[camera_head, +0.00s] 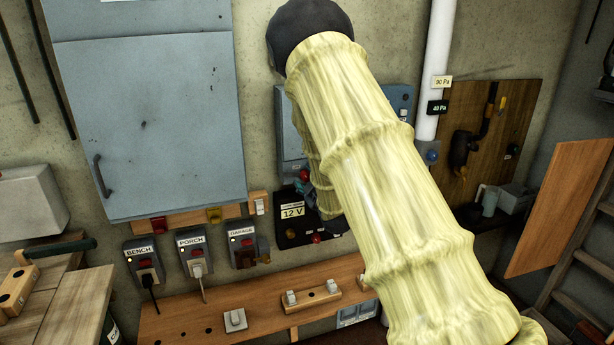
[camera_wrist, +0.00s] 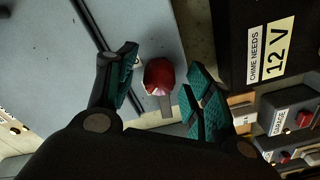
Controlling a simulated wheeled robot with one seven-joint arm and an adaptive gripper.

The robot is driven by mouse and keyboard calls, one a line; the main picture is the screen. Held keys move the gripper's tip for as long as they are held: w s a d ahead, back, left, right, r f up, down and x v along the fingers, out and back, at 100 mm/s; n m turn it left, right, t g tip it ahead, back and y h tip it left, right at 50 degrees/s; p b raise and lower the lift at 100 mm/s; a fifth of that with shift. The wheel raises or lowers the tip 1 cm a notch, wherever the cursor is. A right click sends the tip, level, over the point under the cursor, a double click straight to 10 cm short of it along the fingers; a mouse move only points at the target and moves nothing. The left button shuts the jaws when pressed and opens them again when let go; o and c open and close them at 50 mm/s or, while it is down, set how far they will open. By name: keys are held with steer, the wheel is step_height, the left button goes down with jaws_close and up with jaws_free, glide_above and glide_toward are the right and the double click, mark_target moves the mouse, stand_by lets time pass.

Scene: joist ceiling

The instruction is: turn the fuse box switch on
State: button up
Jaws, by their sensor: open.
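A blue-grey box (camera_head: 290,131) on the wall, largely behind my arm, appears to be the fuse box; its face also shows in the wrist view (camera_wrist: 60,60). A red knob (camera_wrist: 158,75) with a short grey lever (camera_wrist: 166,104) sits by its edge in the wrist view and looks like the switch. A bit of red (camera_head: 304,176) shows there in the head view. My gripper (camera_wrist: 160,82) is open, its teal-padded fingers on either side of the knob. I cannot tell whether they touch it. My arm hides most of the gripper in the head view.
A black "12 V" panel (camera_head: 292,226) lies just below the box. Outlets marked BENCH (camera_head: 145,264), PORCH (camera_head: 195,254) and GARAGE (camera_head: 243,247) line the wall to the left. A large blue cabinet (camera_head: 145,120) hangs above them. A white pipe (camera_head: 435,70) runs down at right.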

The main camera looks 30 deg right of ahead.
steer(key=shift+w+d, duration=0.1)
steer(key=shift+w, duration=0.5)
steer(key=shift+c, duration=0.4)
